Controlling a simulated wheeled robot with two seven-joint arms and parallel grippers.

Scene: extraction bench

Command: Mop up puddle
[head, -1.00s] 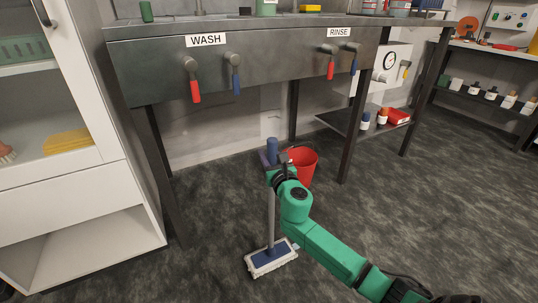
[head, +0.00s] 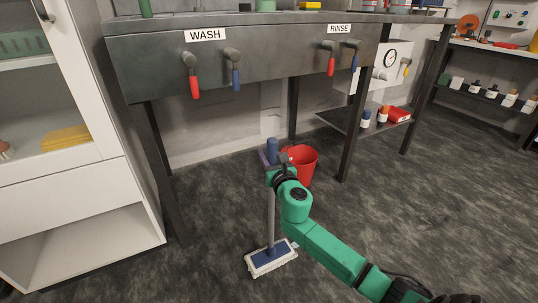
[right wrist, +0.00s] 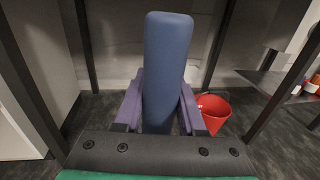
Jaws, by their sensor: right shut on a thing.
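A mop stands upright on the dark floor in front of the sink bench. Its flat head (head: 270,258), blue on top with a white fringed pad, rests on the floor in the head view. Its blue grip (head: 272,150) is at the top of a grey pole. My right gripper (head: 272,160) is shut on the blue grip. In the right wrist view the purple fingers (right wrist: 160,108) press the mop grip (right wrist: 167,60) from both sides. My left gripper is not in view. I cannot make out a puddle on the mottled floor.
A red bucket (head: 301,164) stands just behind and right of the mop grip, also in the right wrist view (right wrist: 212,112). The steel bench (head: 150,70) has dark legs around this area. A white cabinet (head: 70,190) stands at left. Open floor lies to the right.

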